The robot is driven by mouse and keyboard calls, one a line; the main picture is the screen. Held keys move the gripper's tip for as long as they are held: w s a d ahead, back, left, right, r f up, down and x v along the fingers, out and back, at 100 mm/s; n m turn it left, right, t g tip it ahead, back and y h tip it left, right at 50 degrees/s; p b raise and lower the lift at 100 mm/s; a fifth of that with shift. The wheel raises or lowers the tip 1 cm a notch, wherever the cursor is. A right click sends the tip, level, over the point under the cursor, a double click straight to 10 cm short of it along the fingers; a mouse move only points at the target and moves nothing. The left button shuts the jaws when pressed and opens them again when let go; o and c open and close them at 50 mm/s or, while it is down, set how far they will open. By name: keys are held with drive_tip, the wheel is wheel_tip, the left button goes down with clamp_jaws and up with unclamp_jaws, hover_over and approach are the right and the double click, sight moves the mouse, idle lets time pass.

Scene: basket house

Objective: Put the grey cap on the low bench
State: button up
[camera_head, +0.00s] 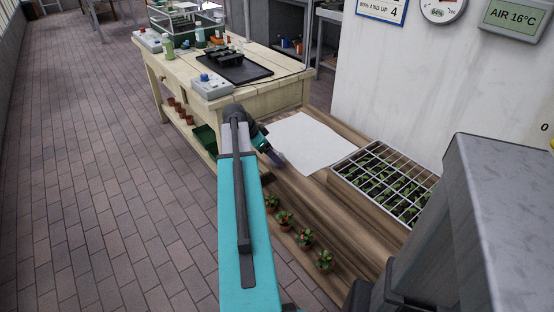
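The low bench (339,201) is a brown wooden surface along the wall, right of my teal arm. A white sheet (305,142) lies on it. My gripper (273,154) is small in the picture, pointing down and right over the left edge of the sheet. A small grey-purple shape shows at its tip, but I cannot tell whether it is a finger or a held thing. Whether the gripper is open or shut does not show. I cannot make out a grey cap for certain in this view.
A seedling tray (343,176) with a grid stands on the bench's right part. Several potted seedlings (304,238) line its lower front. A taller wooden table (283,93) with a black mat (262,72) and boxes stands behind. The brick floor (80,180) at left is clear.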

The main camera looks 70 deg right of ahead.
drive_tip(key=shift+x, duration=1.55)
drive_tip(key=c, duration=1.2)
drive_tip(key=shift+r, duration=0.1)
drive_tip(key=shift+r, duration=1.15)
drive_tip(key=shift+w+a+r, duration=0.1)
drive_tip(key=shift+a+r, duration=0.3)
drive_tip(key=shift+r, duration=0.15)
drive_tip(key=w+a+r, duration=0.1)
drive_tip(key=w+a, duration=0.4)
drive_tip(key=a, duration=0.9)
drive_tip(key=shift+r+b, duration=0.2)
drive_tip(key=shift+b, duration=0.15)
